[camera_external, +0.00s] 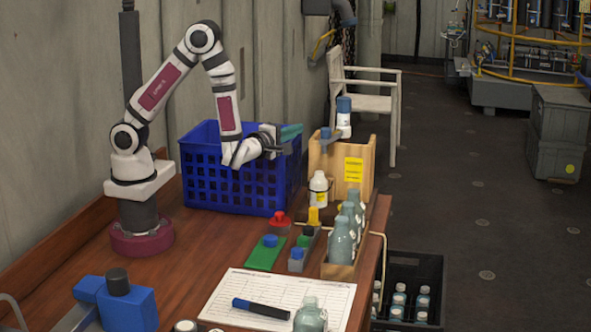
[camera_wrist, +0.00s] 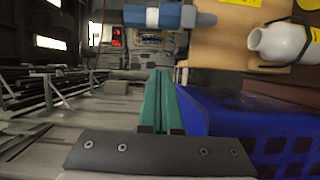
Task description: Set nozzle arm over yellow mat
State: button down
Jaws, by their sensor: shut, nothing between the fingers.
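My gripper (camera_external: 291,133) is shut and empty, its teal fingers pressed together above the right rim of the blue crate. The fingers also show in the wrist view (camera_wrist: 161,85), with the crate (camera_wrist: 250,130) at their right. I cannot tell for sure which part is the nozzle arm. A white bottle with a blue cap (camera_external: 344,112) stands on the wooden box, with a blue-grey piece (camera_external: 327,132) beside it. No clear yellow mat shows. A small yellow piece (camera_external: 314,217) stands on the table, and a green mat (camera_external: 262,258) lies nearer with a blue piece on it.
A wooden box (camera_external: 330,160) with a yellow label stands right of the blue crate (camera_external: 225,175). A white bottle (camera_external: 319,187) stands before it. Several grey-green bottles (camera_external: 342,243) stand in a holder along the right edge. A form sheet (camera_external: 235,291) carries a marker (camera_external: 261,308).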

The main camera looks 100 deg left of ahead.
aim_at(322, 133)
jog(key=w, duration=0.4)
jog(key=shift+d, duration=0.2)
jog(key=shift+w, duration=0.1)
jog(key=w+n+g, duration=0.1)
jog(key=g, duration=0.1)
jog(key=w+d+n+g+y, duration=0.1)
jog(key=n+g, duration=0.1)
jog(key=shift+w+d, duration=0.15)
jog(key=shift+w, duration=0.25)
jog(key=w+n+g, duration=0.3)
jog(key=w+g, duration=0.2)
jog(key=w, duration=0.2)
dwell(0.5)
jog(key=shift+d, duration=0.1)
dwell(0.4)
